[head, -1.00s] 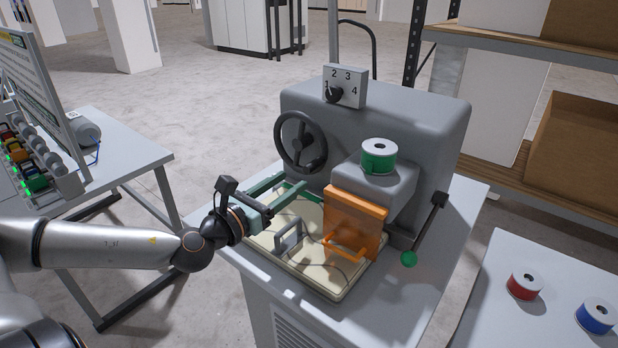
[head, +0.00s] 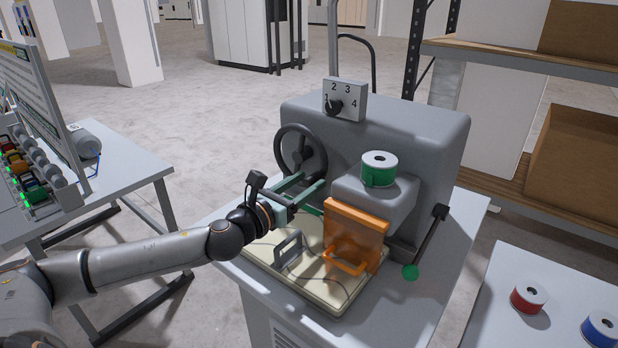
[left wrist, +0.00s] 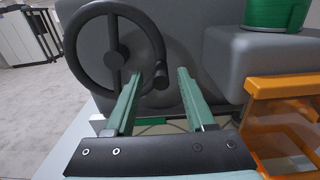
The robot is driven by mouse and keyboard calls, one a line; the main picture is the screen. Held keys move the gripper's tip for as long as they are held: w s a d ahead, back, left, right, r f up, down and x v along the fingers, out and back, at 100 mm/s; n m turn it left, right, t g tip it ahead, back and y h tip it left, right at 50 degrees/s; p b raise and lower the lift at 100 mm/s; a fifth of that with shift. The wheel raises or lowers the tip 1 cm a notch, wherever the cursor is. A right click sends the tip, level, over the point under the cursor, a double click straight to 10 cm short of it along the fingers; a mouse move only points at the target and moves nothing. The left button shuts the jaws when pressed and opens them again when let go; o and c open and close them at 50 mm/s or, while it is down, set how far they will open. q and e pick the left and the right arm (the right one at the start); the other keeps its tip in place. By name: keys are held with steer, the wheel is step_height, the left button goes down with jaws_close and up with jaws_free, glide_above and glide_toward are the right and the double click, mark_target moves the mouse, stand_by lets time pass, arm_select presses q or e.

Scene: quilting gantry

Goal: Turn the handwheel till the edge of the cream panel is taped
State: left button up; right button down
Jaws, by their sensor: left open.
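The dark handwheel (head: 302,155) is on the left of the grey machine's front. It also shows in the left wrist view (left wrist: 115,57), with a crank knob (left wrist: 160,77) at its lower right. My left gripper (head: 310,182) is open and empty just in front of the wheel's lower right. In the left wrist view the knob appears between its fingertips (left wrist: 160,74); contact is not clear. The cream panel (head: 318,291) lies flat below, partly under the orange guard (head: 357,228). A green strip (left wrist: 150,121) shows near its far edge. My right gripper is out of view.
The machine (head: 420,135) carries a green tape roll (head: 379,172), a dial box (head: 353,101) and a green-knobbed lever (head: 410,272). A grey handle (head: 288,248) stands over the panel. Red (head: 528,295) and blue (head: 599,328) rolls are on the right table.

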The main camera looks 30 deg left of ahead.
arm_select(q)
steer(key=shift+w+d, duration=0.1)
steer(key=shift+w, duration=0.5)
jaws_close()
stand_by(1.2)
